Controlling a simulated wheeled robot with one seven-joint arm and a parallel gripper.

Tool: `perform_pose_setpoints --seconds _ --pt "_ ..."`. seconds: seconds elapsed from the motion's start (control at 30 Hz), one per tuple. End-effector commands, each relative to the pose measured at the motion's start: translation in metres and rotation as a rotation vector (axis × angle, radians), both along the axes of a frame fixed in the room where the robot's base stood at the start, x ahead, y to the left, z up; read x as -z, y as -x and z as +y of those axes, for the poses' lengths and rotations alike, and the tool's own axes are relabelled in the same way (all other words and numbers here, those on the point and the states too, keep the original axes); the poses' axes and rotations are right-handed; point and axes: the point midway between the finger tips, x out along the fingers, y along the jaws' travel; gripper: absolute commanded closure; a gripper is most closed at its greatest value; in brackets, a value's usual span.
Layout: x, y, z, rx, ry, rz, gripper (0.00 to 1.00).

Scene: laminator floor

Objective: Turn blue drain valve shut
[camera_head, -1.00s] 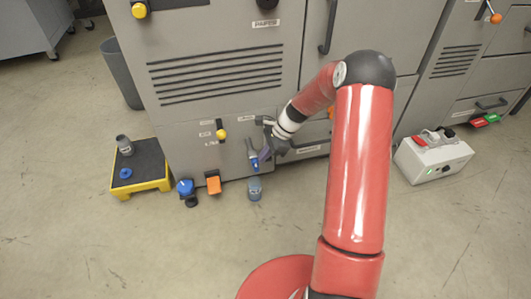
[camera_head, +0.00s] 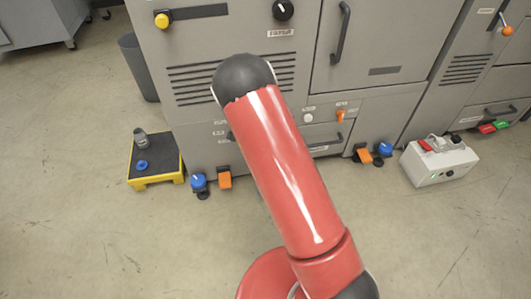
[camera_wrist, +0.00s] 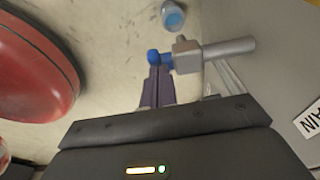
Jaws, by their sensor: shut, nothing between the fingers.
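The drain valve shows in the wrist view as a grey metal body (camera_wrist: 187,55) on a pipe stub, with a short blue handle (camera_wrist: 154,57) on its left side. My gripper (camera_wrist: 158,72) is shut and empty. Its dark purple fingertips are right at the blue handle; I cannot tell whether they touch it. In the head view my red arm hides the valve and my gripper. Part of a label ending in "AIN" (camera_wrist: 309,121) shows at the right of the wrist view.
A blue-topped cup (camera_wrist: 173,16) stands on the floor beyond the valve. A white box (camera_head: 438,165) is right. The front floor is clear.

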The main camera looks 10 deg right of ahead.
Motion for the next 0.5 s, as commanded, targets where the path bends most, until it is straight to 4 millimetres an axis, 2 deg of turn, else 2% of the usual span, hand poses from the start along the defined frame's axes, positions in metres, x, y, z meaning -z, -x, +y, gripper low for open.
perform_pose_setpoints --seconds 0.5 --pt "0.01 0.001 0.021 -0.004 -0.002 0.003 1.0"
